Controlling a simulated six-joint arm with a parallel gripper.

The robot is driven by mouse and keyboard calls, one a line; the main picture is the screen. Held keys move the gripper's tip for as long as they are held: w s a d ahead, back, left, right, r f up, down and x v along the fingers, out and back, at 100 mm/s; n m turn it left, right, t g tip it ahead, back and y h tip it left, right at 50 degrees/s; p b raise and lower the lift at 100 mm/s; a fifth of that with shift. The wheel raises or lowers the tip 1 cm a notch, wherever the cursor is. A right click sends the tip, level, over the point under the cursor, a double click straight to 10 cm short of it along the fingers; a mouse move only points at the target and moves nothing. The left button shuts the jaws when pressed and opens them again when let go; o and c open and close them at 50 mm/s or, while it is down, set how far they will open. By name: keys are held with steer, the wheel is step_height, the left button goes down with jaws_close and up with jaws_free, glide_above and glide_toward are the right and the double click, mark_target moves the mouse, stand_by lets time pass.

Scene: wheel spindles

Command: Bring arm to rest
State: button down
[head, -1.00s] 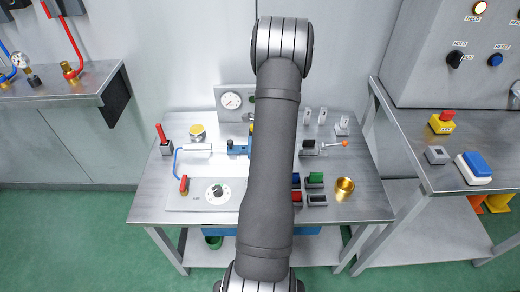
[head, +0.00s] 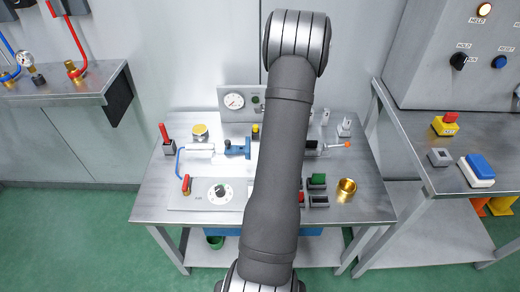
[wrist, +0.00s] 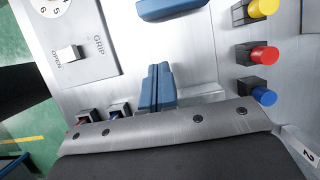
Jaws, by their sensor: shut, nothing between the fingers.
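My gripper shows in the wrist view (wrist: 158,75); its two blue fingers are pressed together with nothing between them, above a grey metal surface. In the head view my arm stretches over the middle of the workbench (head: 210,218) and hides my gripper and part of the bench top. No object is held.
The bench carries a gauge (head: 234,101), a blue device (head: 237,148), a white dial (head: 220,193), a brass cup (head: 346,187) and a red-handled block (head: 166,140). In the wrist view, yellow (wrist: 262,8), red (wrist: 264,54) and blue (wrist: 263,96) knobs stand at right. A control cabinet stands at right.

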steer(key=v, duration=0.6)
steer(key=shift+f, duration=0.15)
steer(key=x, duration=0.8)
steer(key=shift+f, duration=0.15)
steer(key=a, duration=0.1)
steer(key=a+f, duration=0.1)
steer(key=a, duration=0.1)
steer(key=shift+a+f, duration=0.15)
steer(key=shift+a, duration=0.65)
stand_by(0.4)
